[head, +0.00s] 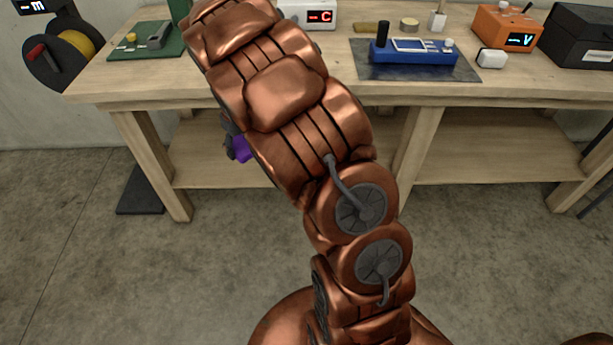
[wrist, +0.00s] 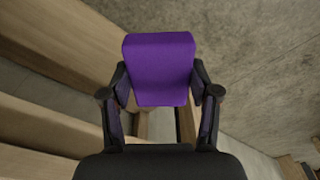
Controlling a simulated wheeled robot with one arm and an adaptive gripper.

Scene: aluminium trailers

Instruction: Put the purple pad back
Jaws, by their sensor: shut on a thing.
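The purple pad (wrist: 160,68) is a small block with rounded edges. In the wrist view it sits between the two dark fingers of my gripper (wrist: 160,90), which is shut on it. In the head view only a bit of the purple pad (head: 240,149) shows at the left edge of my copper arm. My gripper (head: 232,146) is mostly hidden there behind the arm. In that picture they appear below the bench top's front edge, near the lower shelf.
A wooden workbench (head: 130,87) with a lower shelf (head: 490,165) spans the back. On it are a green board (head: 135,45), a blue device on a dark mat (head: 375,72), an orange meter (head: 505,25) and a black box (head: 580,38). The concrete floor at left front is clear.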

